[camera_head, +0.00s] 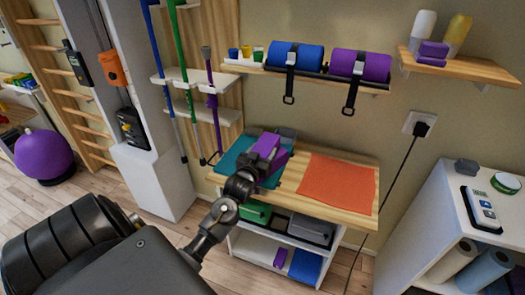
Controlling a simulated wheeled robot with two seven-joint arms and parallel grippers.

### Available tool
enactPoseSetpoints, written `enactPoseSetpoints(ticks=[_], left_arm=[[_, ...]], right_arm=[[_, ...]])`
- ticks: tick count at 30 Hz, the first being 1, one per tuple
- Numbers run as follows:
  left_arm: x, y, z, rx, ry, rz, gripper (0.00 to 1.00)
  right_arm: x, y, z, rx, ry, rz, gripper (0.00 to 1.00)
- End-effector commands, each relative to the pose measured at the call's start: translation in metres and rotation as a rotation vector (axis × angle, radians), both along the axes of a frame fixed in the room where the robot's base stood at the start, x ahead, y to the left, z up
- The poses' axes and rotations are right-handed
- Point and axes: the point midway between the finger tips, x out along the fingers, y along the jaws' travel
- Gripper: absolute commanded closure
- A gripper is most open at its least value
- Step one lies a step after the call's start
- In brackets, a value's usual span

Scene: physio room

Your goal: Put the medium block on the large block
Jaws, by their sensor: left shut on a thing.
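My left gripper (262,163) reaches over the wooden table and is shut on a purple block (268,145). The block is tilted in the picture, above the teal mat (232,158); I cannot tell whether it touches anything below. A grey thing (287,133) shows just behind the purple block, partly hidden by it. I cannot tell by sight which block is the medium or the large one. My right gripper is not in view.
An orange mat (338,184) lies flat and bare on the table's right half. Blue (296,56) and purple (361,66) rolls are strapped on the shelf above. A white cabinet (424,200) stands right. A green box (256,213) sits under the tabletop.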

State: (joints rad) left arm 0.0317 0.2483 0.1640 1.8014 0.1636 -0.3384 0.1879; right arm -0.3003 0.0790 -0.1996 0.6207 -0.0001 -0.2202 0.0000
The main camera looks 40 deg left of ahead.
Motion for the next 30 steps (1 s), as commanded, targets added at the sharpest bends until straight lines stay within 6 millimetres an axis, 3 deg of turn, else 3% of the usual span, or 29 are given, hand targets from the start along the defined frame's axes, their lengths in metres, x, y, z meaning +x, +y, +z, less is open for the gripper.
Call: enactPoseSetpoints(ticks=[11, 12, 16, 26, 30], left_arm=[[0.0, 0.0, -0.004, 0.0, -0.001, 0.0, 0.63], [0.0, 0.0, -0.004, 0.0, -0.001, 0.0, 0.33], [0.0, 0.0, -0.003, 0.0, -0.001, 0.0, 0.17], [0.0, 0.0, 0.001, 0.0, -0.001, 0.0, 0.17], [-0.016, -0.006, -0.002, -0.001, 0.001, -0.001, 0.17]], right_arm=[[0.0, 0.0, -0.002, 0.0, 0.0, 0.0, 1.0], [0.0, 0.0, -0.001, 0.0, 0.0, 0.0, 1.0], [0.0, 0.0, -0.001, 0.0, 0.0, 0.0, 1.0], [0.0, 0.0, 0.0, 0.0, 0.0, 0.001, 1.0], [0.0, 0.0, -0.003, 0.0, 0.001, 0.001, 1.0]])
